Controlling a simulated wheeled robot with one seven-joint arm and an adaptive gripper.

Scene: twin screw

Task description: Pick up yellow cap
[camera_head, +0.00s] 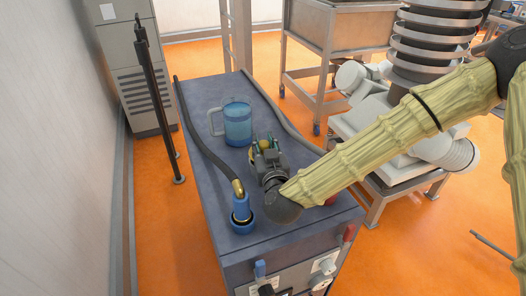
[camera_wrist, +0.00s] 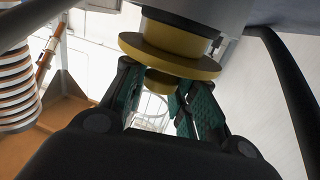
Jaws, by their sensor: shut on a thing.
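The yellow cap (camera_wrist: 168,57) is a stepped round disc in the wrist view, at the tips of my gripper (camera_wrist: 162,88). Its narrow lower part sits between the green-padded fingers, and its wide rim lies beyond them. In the head view my gripper (camera_head: 265,156) is over the middle of the dark table, and a small bit of the yellow cap (camera_head: 264,146) shows between the fingers. My gripper is shut on the cap. From these views I cannot tell whether the cap touches the table.
A clear blue mug (camera_head: 238,124) stands just behind and left of my gripper. A black hose (camera_head: 203,145) with a brass end runs to a blue fitting (camera_head: 241,212) at front left. A grey hose (camera_head: 285,122) lies along the right edge of the dark table (camera_head: 209,95).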

